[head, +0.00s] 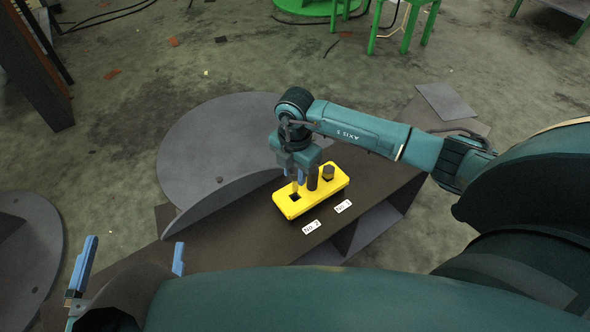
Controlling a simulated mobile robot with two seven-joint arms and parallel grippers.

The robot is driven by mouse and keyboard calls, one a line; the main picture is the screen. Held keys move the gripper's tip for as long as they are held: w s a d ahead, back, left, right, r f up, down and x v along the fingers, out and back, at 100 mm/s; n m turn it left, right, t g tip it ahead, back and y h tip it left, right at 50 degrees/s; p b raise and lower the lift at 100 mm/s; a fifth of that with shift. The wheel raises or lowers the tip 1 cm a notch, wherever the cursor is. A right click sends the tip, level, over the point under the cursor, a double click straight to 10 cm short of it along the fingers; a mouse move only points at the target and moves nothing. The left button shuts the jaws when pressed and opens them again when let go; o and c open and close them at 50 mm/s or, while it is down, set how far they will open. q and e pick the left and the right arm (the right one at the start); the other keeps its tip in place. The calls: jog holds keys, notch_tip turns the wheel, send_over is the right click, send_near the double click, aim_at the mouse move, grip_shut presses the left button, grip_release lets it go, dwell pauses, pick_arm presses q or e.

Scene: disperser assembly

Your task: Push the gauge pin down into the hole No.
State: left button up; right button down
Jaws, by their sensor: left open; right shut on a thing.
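The yellow block (290,209) lies on the dark tabletop, with labels in front of it, one reading No. 2 (311,227) and one (343,206) whose digit is too small to read surely. My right gripper (304,180) points down just over the block's left part, shut on a slim pin (295,188). The pin's lower end is at the dark square hole (294,197); I cannot tell how deep it sits. A dark hex-topped piece (328,172) stands at the block's right hole. My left gripper (128,263) is open and empty at the lower left, far from the block.
The brown tabletop (250,238) runs diagonally, with a curved grey plate (228,200) standing left of the block. A large grey disc (205,140) lies behind it. Another grey disc (30,245) is at the far left. Green stools (405,30) stand in the back.

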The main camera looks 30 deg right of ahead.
aim_at(295, 191)
jog(key=shift+f+b, duration=0.95)
jog(key=shift+f, duration=0.85)
jog(key=shift+f+b, duration=0.35)
jog(key=shift+f, duration=0.15)
jog(key=shift+f, duration=0.35)
jog(key=shift+f+b, duration=1.05)
jog(key=shift+f, duration=0.25)
jog(key=c, duration=1)
grip_release()
jog(key=shift+f, duration=0.15)
